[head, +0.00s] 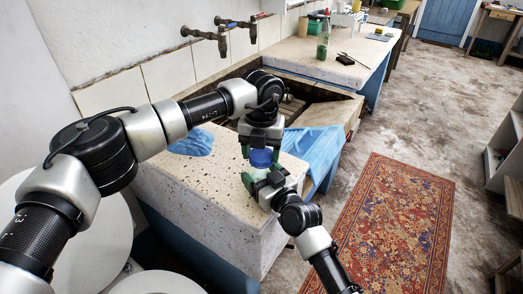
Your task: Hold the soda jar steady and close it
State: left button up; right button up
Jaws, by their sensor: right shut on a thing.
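The soda jar (260,173) is a small pale, clear-looking jar with a blue lid (261,158) at its top. It stands upright near the corner of the speckled stone top. My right gripper (254,180) comes in from the lower right and is shut on the jar's body, hiding much of it. My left gripper (261,152) points down from above, its green fingers apart on either side of the lid. Whether the fingers touch the lid, and how the lid sits on the jar, is too small to tell.
A blue cloth (315,152) hangs over the trough edge to the right, and another blue cloth (192,143) lies to the left. Taps (222,38) stick out from the wall behind. A green bottle (323,40) stands on the far counter. A red rug (390,225) covers the floor.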

pick_arm(q)
jog(key=shift+c, duration=0.8)
jog(key=m, duration=0.5)
jog(key=o, duration=1)
jog(key=shift+r, duration=4)
jog(key=shift+c, duration=0.3)
jog(key=shift+f, duration=4)
